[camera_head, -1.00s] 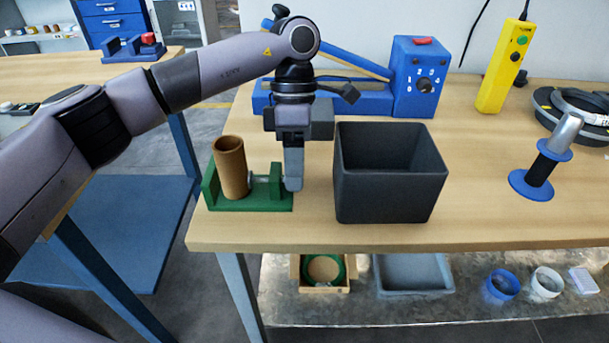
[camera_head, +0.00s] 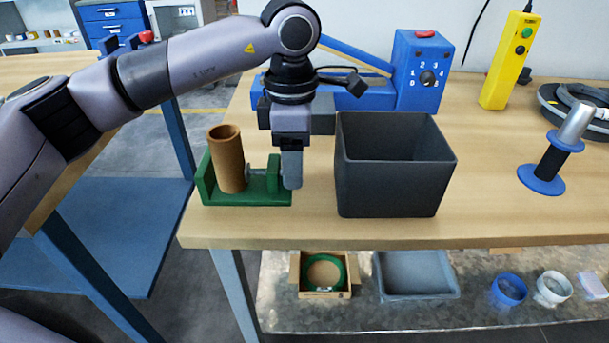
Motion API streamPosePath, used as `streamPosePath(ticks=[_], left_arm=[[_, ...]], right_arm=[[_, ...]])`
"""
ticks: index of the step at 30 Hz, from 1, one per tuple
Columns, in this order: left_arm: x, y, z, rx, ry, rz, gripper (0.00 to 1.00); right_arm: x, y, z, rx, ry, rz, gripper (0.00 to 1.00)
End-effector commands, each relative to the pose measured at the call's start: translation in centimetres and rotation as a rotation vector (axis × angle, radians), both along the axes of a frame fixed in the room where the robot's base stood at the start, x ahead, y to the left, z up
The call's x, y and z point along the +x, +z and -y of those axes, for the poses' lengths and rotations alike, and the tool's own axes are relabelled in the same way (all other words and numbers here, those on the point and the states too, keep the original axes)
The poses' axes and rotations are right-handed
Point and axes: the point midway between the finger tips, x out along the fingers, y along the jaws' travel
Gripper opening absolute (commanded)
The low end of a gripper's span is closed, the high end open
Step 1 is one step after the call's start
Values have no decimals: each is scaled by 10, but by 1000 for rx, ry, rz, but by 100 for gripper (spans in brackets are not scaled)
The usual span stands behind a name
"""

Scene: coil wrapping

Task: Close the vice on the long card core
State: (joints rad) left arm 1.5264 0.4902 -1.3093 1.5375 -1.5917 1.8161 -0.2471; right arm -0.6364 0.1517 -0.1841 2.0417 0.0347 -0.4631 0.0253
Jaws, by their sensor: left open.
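A tall brown card core (camera_head: 228,160) stands upright in the green vice (camera_head: 262,186) near the table's front left corner. A grey screw part shows between the core and the vice's right block; whether it touches the core I cannot tell. My left gripper (camera_head: 291,172) points down at the right end of the vice, close beside its right block. It is open; its fingers overlap in this view, and part of the vice's right end is hidden behind them. My right gripper is not in view.
A dark open bin (camera_head: 392,180) stands just right of my left gripper. Behind are a blue machine with a dial (camera_head: 420,80) and a yellow control box (camera_head: 508,62). A blue-and-black handled tool (camera_head: 553,155) stands at right. Bare table lies between bin and tool.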

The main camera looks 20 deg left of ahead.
Motion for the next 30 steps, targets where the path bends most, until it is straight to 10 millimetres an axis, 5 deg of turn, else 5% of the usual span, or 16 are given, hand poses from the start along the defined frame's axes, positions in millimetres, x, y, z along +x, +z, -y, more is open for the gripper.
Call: streamPosePath(ticks=[5,16,30], left_arm=[[0,-2,0,5,-1,17,53],[-7,-6,2,76,-3,265,53],[-8,-3,2,92,-1,318,53]], right_arm=[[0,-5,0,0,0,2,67],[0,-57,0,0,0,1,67],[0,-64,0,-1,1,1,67]])
